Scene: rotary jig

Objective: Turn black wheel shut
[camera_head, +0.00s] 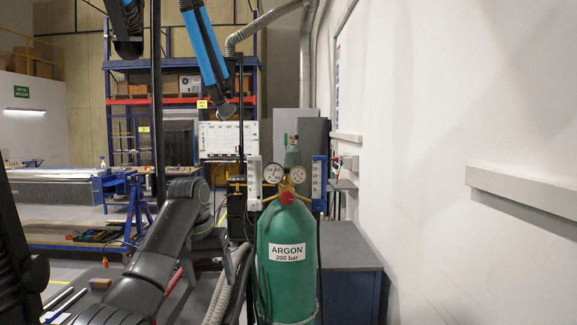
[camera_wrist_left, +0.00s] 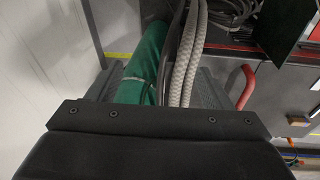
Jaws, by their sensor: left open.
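A green argon cylinder (camera_head: 285,255) stands upright at the centre right in the head view. Its regulator carries two round gauges (camera_head: 273,173) and a red knob (camera_head: 287,197). I cannot make out a black wheel in either view. My left gripper (camera_head: 222,240) is open, left of the cylinder and below its shoulder. In the left wrist view its fingers (camera_wrist_left: 158,92) stand apart at either side, with the green cylinder (camera_wrist_left: 142,70) and grey hoses beyond them. Nothing shows held. My right gripper is not in view.
Grey corrugated hoses (camera_head: 222,297) run down left of the cylinder. Two upright tube meters (camera_head: 319,180) flank the gauges. A grey-topped cabinet (camera_head: 345,245) stands behind right, against the white wall. A red curved handle (camera_wrist_left: 243,85) shows in the wrist view.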

